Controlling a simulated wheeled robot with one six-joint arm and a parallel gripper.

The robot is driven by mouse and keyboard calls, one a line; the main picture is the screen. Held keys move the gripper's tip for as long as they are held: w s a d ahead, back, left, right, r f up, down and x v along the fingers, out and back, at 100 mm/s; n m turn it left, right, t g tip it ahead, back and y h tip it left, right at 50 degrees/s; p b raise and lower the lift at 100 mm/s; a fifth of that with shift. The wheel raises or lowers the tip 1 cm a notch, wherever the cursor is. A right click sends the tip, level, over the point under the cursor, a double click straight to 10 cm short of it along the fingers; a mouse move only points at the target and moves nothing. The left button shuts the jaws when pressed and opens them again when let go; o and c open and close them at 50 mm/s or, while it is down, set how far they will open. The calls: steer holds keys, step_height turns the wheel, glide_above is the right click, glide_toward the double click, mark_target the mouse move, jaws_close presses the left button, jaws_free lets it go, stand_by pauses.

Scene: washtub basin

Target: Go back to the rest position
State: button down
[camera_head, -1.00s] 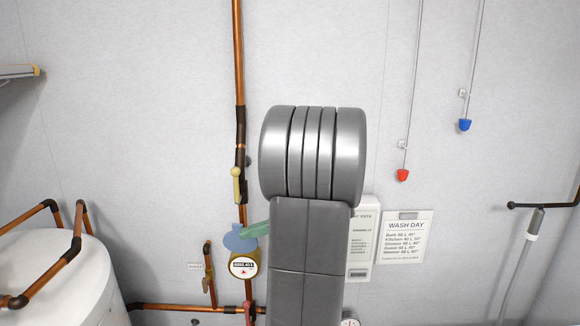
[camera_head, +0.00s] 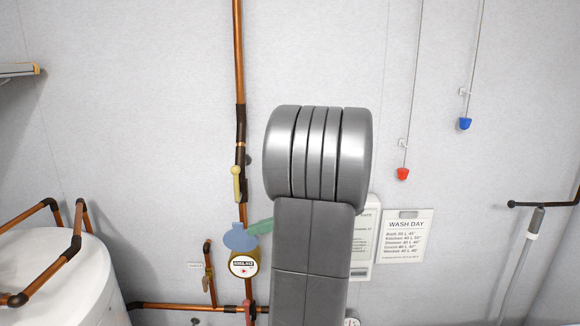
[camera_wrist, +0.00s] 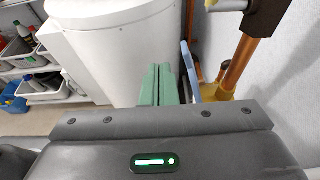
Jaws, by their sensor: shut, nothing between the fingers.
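My gripper shows in the wrist view (camera_wrist: 159,84) as two green fingers side by side, shut and empty. In the head view my grey arm fills the middle, and a green finger part (camera_head: 260,227) shows at its left edge, overlapping the area beside the blue lid of the water meter (camera_head: 243,264). The rest of the gripper is hidden behind the arm there. In the wrist view the fingers point toward the white tank (camera_wrist: 122,50), with a blue lid edge (camera_wrist: 188,68) just to their right.
A copper pipe with a yellow lever (camera_head: 237,184) runs up the wall left of my arm. A white tank (camera_head: 62,282) with copper pipes stands at lower left. Red (camera_head: 403,174) and blue (camera_head: 465,124) pulls hang at right. Shelves with bins (camera_wrist: 25,60) are at far left in the wrist view.

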mark_target(248, 237)
steer(key=b+v, duration=0.2)
steer(key=v, duration=0.9)
steer(key=shift+n+t, duration=0.5)
steer(key=shift+n, duration=0.2)
steer(key=p+x, duration=0.1)
steer(key=x, duration=0.3)
steer(key=s+p+x, duration=0.1)
steer(key=x, duration=0.4)
steer(key=f+p+x, duration=0.1)
steer(key=x, duration=0.4)
steer(key=shift+s+f, duration=0.15)
steer(key=shift+s, duration=0.05)
steer(key=s+f+n+t+b, duration=0.3)
steer(key=s+f+n+b, duration=0.2)
steer(key=f, duration=0.6)
steer(key=shift+f+n+y, duration=0.3)
steer(key=shift+f, duration=0.05)
steer(key=shift+s+a, duration=0.1)
